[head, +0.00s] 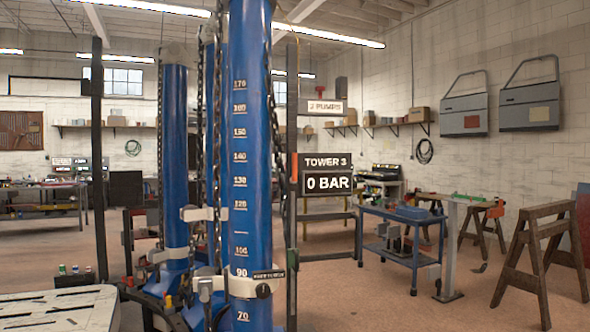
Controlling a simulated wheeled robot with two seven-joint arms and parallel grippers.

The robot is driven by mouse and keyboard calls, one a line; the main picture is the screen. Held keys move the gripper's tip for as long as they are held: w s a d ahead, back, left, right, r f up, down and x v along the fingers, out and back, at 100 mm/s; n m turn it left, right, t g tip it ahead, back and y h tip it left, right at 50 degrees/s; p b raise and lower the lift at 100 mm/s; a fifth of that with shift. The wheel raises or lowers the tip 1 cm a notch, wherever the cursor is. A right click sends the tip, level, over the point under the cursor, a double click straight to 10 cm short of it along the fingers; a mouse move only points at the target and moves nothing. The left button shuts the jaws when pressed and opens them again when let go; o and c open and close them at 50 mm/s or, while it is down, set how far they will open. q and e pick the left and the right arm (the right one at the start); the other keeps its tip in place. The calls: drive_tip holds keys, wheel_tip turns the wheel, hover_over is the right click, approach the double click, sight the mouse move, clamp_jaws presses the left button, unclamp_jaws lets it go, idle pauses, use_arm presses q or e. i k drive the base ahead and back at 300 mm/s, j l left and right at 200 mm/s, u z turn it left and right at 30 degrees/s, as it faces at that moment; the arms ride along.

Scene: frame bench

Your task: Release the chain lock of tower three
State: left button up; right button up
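A tall blue tower (252,160) with a white number scale stands close in front of me. A pale collar (242,287) with a dark label wraps it near the 90 mark. Dark chains hang beside it, one along its right side (280,140) and others on its left. A sign reading "TOWER 3" (326,161) and a display reading "0 BAR" (328,184) hang just right of this tower. More blue towers (175,150) stand behind and to the left. I cannot make out which part is the chain lock or its state. Neither gripper is in view.
A pale slotted bench top (60,308) fills the lower left corner. A blue cart (400,235) stands right of the towers, beside a grey post (449,250). Wooden sawhorses (535,250) stand at the right.

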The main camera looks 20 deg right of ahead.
sight(293, 179)
drive_tip(key=i+l, duration=0.35)
drive_tip(key=i, duration=0.25)
drive_tip(key=i+l+u, duration=0.1)
drive_tip(key=i+l, duration=0.25)
drive_tip(key=i, duration=0.25)
drive_tip(key=i+l, duration=0.45)
drive_tip(key=i, duration=0.15)
